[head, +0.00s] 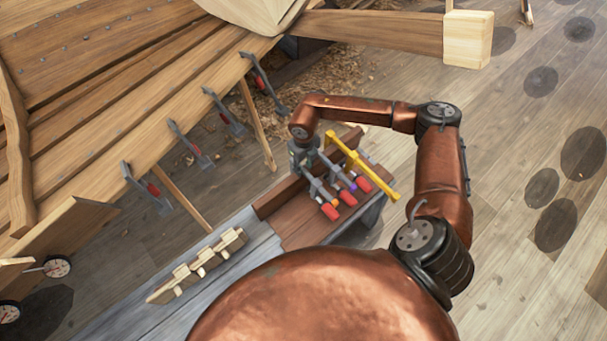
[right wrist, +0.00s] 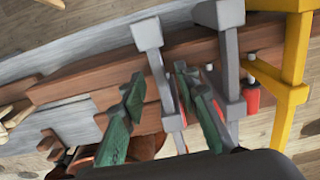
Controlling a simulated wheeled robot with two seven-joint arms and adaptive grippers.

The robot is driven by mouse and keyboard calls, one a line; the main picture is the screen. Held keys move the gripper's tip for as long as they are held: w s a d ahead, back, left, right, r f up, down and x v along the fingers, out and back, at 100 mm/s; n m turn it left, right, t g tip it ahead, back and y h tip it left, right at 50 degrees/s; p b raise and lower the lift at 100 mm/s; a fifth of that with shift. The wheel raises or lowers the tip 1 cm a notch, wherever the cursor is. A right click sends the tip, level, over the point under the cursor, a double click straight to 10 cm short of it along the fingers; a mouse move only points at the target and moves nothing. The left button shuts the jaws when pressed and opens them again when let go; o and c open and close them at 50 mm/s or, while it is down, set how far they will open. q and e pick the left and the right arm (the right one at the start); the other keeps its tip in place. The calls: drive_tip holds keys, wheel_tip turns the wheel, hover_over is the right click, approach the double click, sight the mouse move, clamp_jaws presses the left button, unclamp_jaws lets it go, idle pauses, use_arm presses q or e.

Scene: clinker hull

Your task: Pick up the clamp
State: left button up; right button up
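Several bar clamps lie side by side on a brown wooden board (head: 300,232). The nearest grey clamp (head: 322,192) has a red handle, and another grey clamp (head: 342,181) lies to its right. A yellow clamp (head: 362,162) is farthest right. My right gripper (head: 303,160) is at the far end of the grey clamps. In the right wrist view its green fingers (right wrist: 160,80) are apart, one on each side of the leftmost grey clamp's bar (right wrist: 161,72), with a visible gap on the left. Whether they touch it is unclear. My left gripper is out of view.
The wooden hull (head: 130,90) fills the upper left, with several grey clamps (head: 186,143) along its plank edge. Wooden pieces (head: 200,265) lie on the bench's left part (head: 235,280). A beam (head: 375,30) crosses above. Floor at right is clear.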

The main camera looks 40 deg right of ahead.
clamp_jaws()
idle(0.8)
